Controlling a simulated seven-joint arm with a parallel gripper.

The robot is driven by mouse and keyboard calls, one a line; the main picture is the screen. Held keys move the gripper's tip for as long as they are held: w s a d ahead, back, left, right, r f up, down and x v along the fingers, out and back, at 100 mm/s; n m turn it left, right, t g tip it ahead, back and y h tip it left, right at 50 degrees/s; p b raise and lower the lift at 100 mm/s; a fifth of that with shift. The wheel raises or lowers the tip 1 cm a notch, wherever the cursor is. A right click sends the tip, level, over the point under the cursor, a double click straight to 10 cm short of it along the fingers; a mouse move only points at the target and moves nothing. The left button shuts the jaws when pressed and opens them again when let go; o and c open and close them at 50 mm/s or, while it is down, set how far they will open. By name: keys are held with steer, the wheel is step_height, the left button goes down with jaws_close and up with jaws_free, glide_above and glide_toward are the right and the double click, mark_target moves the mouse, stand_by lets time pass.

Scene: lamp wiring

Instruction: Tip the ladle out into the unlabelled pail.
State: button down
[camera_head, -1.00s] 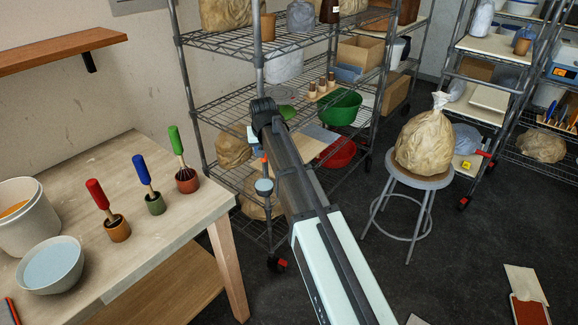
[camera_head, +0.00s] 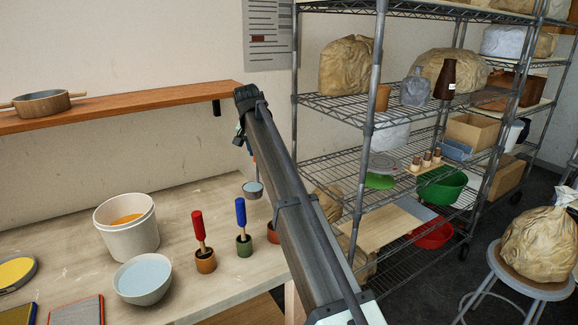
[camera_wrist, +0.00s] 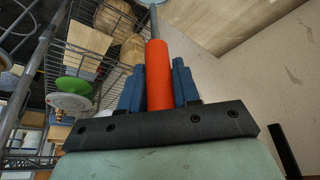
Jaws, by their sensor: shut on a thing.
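My gripper (camera_head: 246,142) is shut on the orange handle of the ladle; the wrist view shows the handle (camera_wrist: 160,82) between its blue fingers. The ladle's cup (camera_head: 253,190) hangs below, roughly level, with pale blue content in it. It appears above the right part of the table, beyond the blue-handled tool. A white pail (camera_head: 127,240) with orange content stands at the left on the table. No label shows on its visible side. The ladle is apart from it, to its right.
A bowl of pale blue liquid (camera_head: 143,285) stands in front of the pail. Red-handled (camera_head: 199,228) and blue-handled (camera_head: 241,220) tools stand in small pots to the right. A wooden wall shelf (camera_head: 150,103) runs above the table. Wire shelving (camera_head: 367,150) stands at the right.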

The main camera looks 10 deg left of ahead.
steer(key=shift+s+a+r+t+h, duration=0.6)
steer(key=shift+s+a+r, duration=1.1)
steer(key=shift+s+a, duration=3.2)
steer(key=shift+s+a+r+t+h, duration=0.2)
steer(key=shift+s+a+r+t, duration=1.1)
steer(key=shift+s+a, duration=3.55)
steer(key=shift+s+a+r+t+h, duration=0.4)
steer(key=shift+s+a+r, duration=2.05)
steer(key=shift+a, duration=4.45)
steer(key=s+a+f+n+t+h, duration=0.1)
steer(key=s+a+f+t+h, duration=0.3)
steer(key=s+f+t, duration=0.5)
steer(key=shift+s+a+f+n+t, duration=0.25)
steer(key=shift+s+a+n+t, duration=0.15)
steer(key=shift+s+a+t, duration=0.95)
steer(key=shift+s+d+g, duration=0.25)
steer(key=shift+g, duration=0.1)
